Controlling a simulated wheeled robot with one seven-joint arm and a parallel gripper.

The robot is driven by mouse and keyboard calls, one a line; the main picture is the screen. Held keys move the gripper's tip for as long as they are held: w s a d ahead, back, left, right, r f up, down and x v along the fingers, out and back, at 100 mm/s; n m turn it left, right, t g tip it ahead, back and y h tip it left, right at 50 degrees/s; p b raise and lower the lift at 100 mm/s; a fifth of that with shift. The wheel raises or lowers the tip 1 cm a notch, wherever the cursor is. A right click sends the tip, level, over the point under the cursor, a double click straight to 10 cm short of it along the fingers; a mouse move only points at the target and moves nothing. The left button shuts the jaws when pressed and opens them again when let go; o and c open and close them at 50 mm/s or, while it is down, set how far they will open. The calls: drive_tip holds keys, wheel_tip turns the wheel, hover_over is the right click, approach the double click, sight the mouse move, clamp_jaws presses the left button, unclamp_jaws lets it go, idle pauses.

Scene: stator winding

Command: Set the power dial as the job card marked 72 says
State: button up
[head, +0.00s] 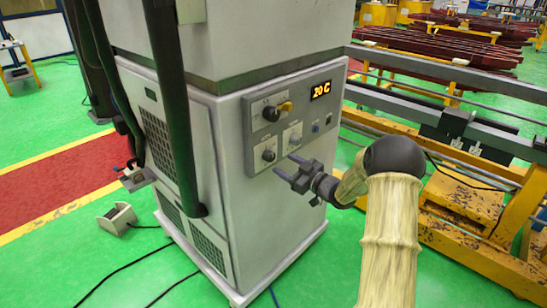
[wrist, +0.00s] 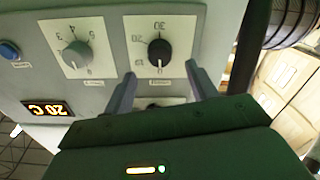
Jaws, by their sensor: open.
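The control panel (head: 250,133) is on the front of a grey cabinet. Its lower row has a dark knob (head: 268,155) on a white scale plate and a grey knob (head: 295,138) on another. In the wrist view, upside down, the dark knob (wrist: 159,49) has a scale with 10, 20 and 30, and the grey knob (wrist: 76,54) has single digits. Labels are too small to read, so I cannot tell which is the power dial. My gripper (head: 285,165) is open and empty in front of the panel, its fingertips (wrist: 160,69) near the dark knob's plate. No job card is visible.
A yellow-handled switch (head: 284,106) and a display (head: 321,90) reading 20 C are higher on the panel. A blue button (head: 316,128) is right of the knobs. A yellow frame (head: 450,240) stands at right. A foot pedal (head: 117,218) and cables lie on the floor.

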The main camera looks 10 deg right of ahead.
sight(272, 157)
drive_tip(key=x, duration=0.6)
drive_tip(key=shift+w+a+p, duration=0.15)
drive_tip(key=shift+a+p, duration=0.05)
drive_tip(key=shift+p, duration=0.15)
drive_tip(key=shift+c, duration=0.5)
drive_tip(key=c, duration=0.9)
